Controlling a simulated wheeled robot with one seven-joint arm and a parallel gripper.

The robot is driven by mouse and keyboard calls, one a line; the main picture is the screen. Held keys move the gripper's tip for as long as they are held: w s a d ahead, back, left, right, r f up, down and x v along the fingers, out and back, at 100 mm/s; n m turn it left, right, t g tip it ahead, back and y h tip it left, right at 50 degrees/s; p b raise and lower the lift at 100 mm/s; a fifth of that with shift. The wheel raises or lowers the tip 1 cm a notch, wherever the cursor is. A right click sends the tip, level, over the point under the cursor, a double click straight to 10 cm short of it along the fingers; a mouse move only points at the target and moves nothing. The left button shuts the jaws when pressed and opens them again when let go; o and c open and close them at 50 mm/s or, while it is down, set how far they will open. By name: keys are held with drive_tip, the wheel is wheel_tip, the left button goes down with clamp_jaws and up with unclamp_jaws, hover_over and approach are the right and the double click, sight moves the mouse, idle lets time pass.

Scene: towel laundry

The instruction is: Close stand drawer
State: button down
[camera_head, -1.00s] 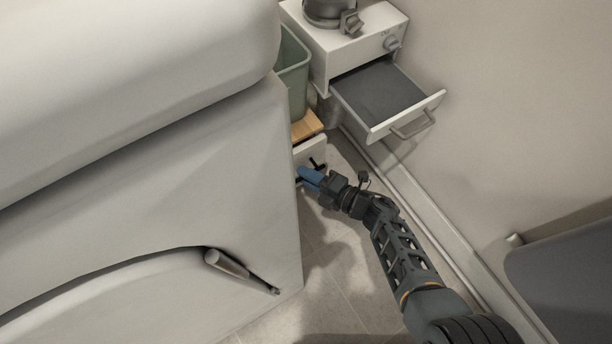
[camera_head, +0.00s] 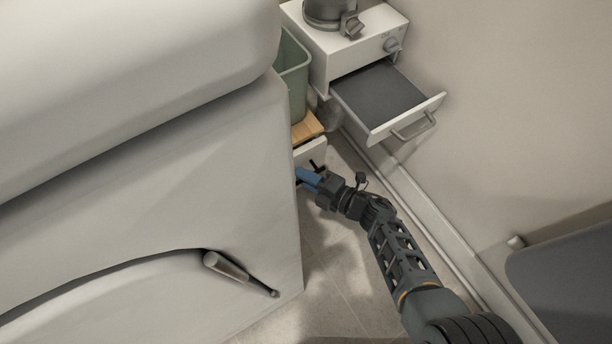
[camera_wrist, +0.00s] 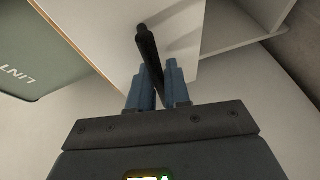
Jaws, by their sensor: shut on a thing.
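The stand has a light wooden top (camera_head: 308,127) and a white drawer front (camera_head: 313,153) below it, largely hidden behind the big white appliance in the head view. The drawer front also fills the upper middle of the wrist view (camera_wrist: 105,35). It bears a black bar handle (camera_wrist: 147,45). My gripper (camera_head: 304,174) is at this handle, with its blue fingers on both sides of the bar in the wrist view (camera_wrist: 155,82), shut on it. How far the drawer stands out is hard to tell.
A grey-green bin (camera_head: 293,75) marked LINT stands on the stand. A white unit (camera_head: 345,45) with a knob has its own drawer (camera_head: 380,95) pulled out, above and right of my gripper. The white appliance (camera_head: 150,200) is close on the left; a wall is on the right.

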drive_tip(key=shift+w+a+b, duration=0.4)
drive_tip(key=shift+w+b, duration=0.05)
drive_tip(key=shift+w, duration=0.15)
drive_tip(key=shift+w+a+b, duration=0.35)
drive_tip(key=shift+w+b, duration=0.1)
drive_tip(key=shift+w, duration=0.15)
drive_tip(key=c, duration=1.4)
unclamp_jaws()
drive_tip(key=shift+a, duration=0.1)
drive_tip(key=shift+c, duration=0.2)
drive_tip(key=shift+r, duration=0.1)
drive_tip(key=p+v, duration=0.3)
drive_tip(key=v, duration=0.5)
